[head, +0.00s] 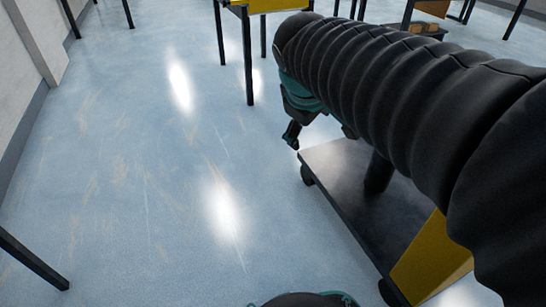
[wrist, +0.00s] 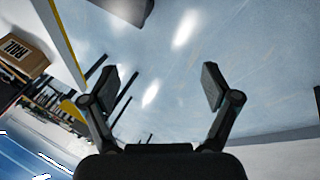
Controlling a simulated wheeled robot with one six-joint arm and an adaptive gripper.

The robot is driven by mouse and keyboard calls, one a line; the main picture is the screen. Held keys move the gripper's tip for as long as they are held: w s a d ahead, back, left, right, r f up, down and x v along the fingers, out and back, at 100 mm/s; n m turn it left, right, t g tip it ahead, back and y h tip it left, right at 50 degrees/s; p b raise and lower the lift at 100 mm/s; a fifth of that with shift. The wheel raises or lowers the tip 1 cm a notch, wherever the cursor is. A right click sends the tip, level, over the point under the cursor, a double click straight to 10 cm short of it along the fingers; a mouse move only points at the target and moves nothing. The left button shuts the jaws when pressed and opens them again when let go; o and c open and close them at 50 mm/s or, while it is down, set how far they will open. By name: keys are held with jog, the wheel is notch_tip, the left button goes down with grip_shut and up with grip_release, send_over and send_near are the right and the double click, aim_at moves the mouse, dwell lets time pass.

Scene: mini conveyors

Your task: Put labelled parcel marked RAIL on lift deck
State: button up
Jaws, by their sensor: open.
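The label appears turned upside down. In the head view my gripper (head: 291,134) is partly hidden behind my black-sleeved arm, above the floor. I cannot pick out the lift deck for certain in either view.
A dark-legged table (head: 247,55) with a yellow edge stands at the top middle of the head view. A low dark stand (head: 428,57) with brown boxes is at the upper right. A wall (head: 20,70) runs along the left. The blue-grey floor (head: 130,170) is largely clear.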

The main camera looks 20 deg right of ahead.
jog(key=s+a+f+m+t+y, duration=0.1)
jog(key=s+a+f+m+y, duration=0.2)
jog(key=s, duration=0.7)
jog(key=a+f+m, duration=0.2)
jog(key=a+f, duration=0.2)
jog(key=shift+s+a, duration=0.2)
jog(key=shift+s, duration=0.05)
